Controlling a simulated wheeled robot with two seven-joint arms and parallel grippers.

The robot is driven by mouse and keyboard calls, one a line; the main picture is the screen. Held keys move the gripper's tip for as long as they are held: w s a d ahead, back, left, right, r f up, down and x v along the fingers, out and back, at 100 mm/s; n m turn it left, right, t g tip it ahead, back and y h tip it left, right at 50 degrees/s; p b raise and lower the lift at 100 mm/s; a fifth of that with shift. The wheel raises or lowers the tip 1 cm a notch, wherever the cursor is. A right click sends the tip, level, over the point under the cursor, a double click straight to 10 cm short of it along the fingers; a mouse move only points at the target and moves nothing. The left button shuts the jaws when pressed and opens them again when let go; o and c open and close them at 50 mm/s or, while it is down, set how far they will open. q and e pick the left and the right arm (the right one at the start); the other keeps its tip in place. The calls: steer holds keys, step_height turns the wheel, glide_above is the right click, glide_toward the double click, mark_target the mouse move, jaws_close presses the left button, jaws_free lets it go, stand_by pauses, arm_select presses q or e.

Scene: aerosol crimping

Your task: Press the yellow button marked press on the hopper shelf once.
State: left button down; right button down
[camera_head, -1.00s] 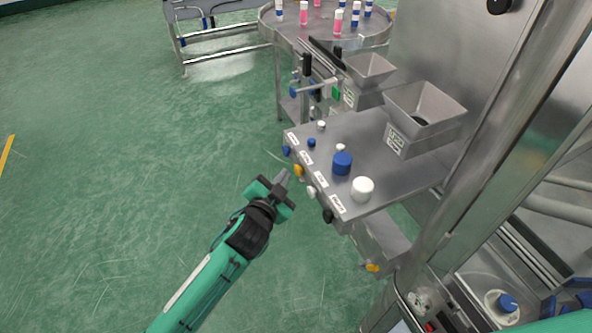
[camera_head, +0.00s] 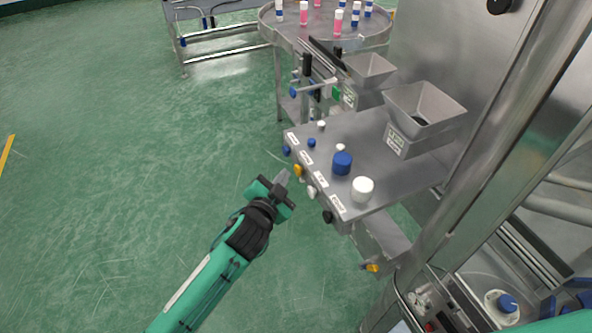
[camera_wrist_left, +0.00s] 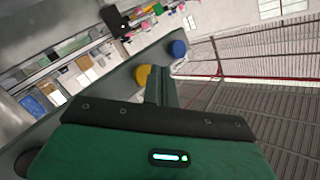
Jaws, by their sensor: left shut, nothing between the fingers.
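The yellow button (camera_head: 298,170) sits on the front edge of the steel hopper shelf (camera_head: 385,140), in a row with blue, white and black buttons. It also shows in the left wrist view as a yellow disc (camera_wrist_left: 142,75), just left of and beyond the fingers. My left gripper (camera_head: 283,177) is shut and empty, its fingertips a short way in front of the yellow button. I cannot tell whether they touch it; a small gap seems to show. The label text is too small to read. My right gripper is not in view.
Blue (camera_head: 287,151), white (camera_head: 312,192) and black (camera_head: 328,216) buttons line the same edge. A steel post (camera_head: 460,210) rises at the right. The floor at left is clear.

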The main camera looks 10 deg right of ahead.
arm_select(q)
steer(key=shift+d, duration=0.1)
steer(key=shift+w+d, duration=0.15)
steer(key=shift+d, duration=0.15)
steer(key=shift+w+d, duration=0.15)
steer(key=shift+d, duration=0.35)
stand_by(0.9)
stand_by(0.4)
steer(key=shift+s+a+p, duration=0.3)
steer(key=shift+a+p, duration=0.15)
steer(key=shift+a, duration=0.45)
steer(key=a, duration=0.1)
steer(key=s+a+p, duration=0.1)
steer(key=a, duration=0.2)
steer(key=shift+s+a+p, duration=0.3)
steer(key=shift+a+p, duration=0.05)
